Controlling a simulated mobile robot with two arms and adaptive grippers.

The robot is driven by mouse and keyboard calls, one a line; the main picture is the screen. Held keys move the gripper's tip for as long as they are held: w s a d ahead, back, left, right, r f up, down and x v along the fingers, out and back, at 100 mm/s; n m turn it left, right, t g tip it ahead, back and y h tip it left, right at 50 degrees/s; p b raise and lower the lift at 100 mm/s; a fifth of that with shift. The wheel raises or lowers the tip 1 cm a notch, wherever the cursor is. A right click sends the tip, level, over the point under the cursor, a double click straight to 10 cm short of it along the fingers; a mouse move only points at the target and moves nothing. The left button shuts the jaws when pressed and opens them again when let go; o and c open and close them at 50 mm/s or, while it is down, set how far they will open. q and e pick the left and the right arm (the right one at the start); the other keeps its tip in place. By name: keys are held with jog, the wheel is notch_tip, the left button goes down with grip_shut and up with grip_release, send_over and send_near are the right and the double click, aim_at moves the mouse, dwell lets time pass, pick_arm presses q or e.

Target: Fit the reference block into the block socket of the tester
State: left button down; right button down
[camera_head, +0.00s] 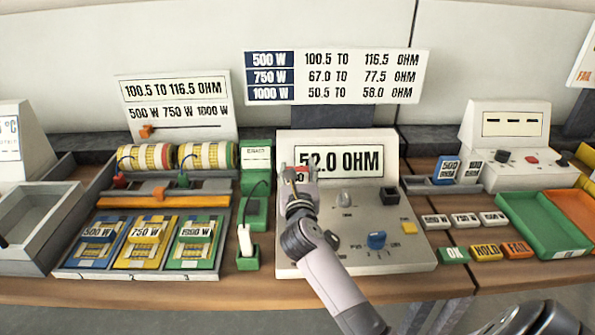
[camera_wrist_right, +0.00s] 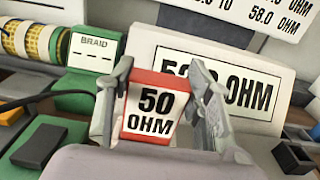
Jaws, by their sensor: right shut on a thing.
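My right gripper (camera_head: 296,178) is shut on the reference block (camera_wrist_right: 153,103), a red and white block marked "50 OHM". In the right wrist view the block sits upright between the two fingers (camera_wrist_right: 158,100). In the head view only a small red part of it shows. The gripper is over the upper left of the tester (camera_head: 355,262), in front of its "52.0 OHM" display (camera_head: 352,160). A dark square opening (camera_head: 389,195), likely the block socket, is at the tester's upper right. It also shows at the lower right of the right wrist view (camera_wrist_right: 293,158), apart from the block. My left gripper is not in view.
A knob (camera_head: 344,199), a blue switch (camera_head: 376,240) and a yellow button (camera_head: 409,228) stand on the tester. A green "BRAID" unit (camera_head: 256,157) is close on the left. Green and orange trays (camera_head: 545,225) lie at the right.

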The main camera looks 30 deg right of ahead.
jog(key=shift+f, duration=0.2)
jog(key=c, duration=0.8)
grip_release()
jog(key=shift+r, duration=0.1)
jog(key=shift+r, duration=0.25)
jog(key=b+v, duration=0.1)
jog(key=v, duration=1.1)
jog(key=shift+f, duration=0.1)
